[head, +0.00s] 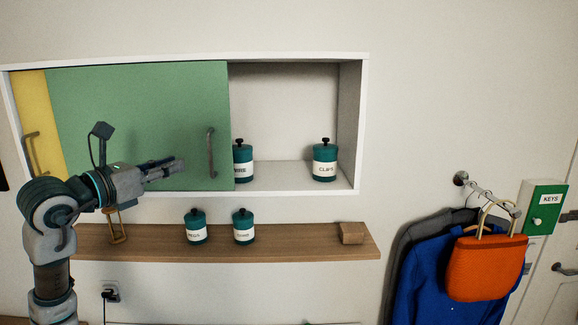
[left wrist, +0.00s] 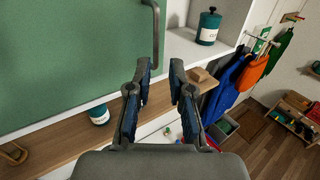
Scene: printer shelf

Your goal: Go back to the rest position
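My left gripper (head: 165,169) is in front of the green sliding door (head: 130,120) of the wall cabinet, to the left of its grey handle (head: 211,153). In the left wrist view its two fingers (left wrist: 160,95) stand apart with nothing between them. It appears clear of the handle (left wrist: 155,30). My right gripper shows in neither view.
Teal jars stand in the open cabinet (head: 325,162), (head: 243,163) and on the wooden shelf (head: 290,243) below. A small wooden block (head: 352,233) sits at the shelf's right end. Coats and an orange bag (head: 485,268) hang at right, beside a green key box (head: 542,208).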

